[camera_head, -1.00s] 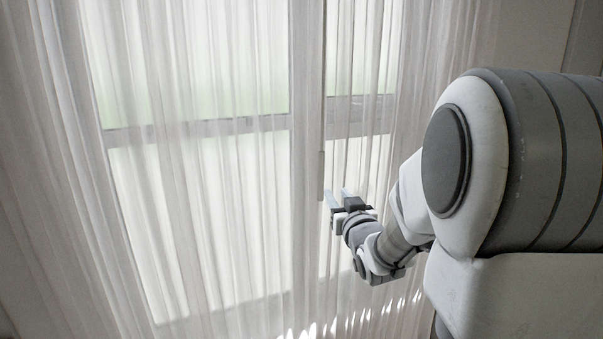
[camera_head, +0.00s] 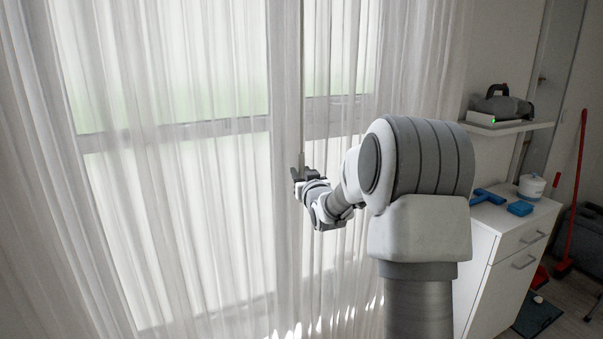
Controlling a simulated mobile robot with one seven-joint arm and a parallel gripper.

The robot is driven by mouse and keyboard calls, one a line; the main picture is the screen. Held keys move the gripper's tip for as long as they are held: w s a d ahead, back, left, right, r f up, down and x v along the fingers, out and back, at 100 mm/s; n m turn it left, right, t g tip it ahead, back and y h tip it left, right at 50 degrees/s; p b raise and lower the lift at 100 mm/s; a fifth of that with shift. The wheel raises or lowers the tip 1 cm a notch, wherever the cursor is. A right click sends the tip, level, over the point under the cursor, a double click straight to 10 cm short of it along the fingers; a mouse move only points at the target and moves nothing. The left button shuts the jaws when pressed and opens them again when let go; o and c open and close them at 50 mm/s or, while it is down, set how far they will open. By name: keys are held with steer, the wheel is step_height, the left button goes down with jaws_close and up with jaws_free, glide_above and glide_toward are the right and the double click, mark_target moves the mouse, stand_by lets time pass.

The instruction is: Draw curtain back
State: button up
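Sheer white curtains (camera_head: 190,200) hang across a bright window, with two panels meeting near the middle of the view. A thin, pale vertical pull rod (camera_head: 301,80) hangs where they meet, its thicker lower end at my gripper. My gripper (camera_head: 299,172) is at that lower end, in front of the curtain. The fingers are small and dark here, and I cannot tell whether they are closed on the rod or only around it.
A white cabinet (camera_head: 512,240) stands right of my arm, with blue items (camera_head: 488,196) and a white pot (camera_head: 531,187) on top. A wall shelf (camera_head: 508,127) holds a grey device. A red-handled broom (camera_head: 577,200) leans farther right.

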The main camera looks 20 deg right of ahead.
jaws_close()
stand_by(1.5)
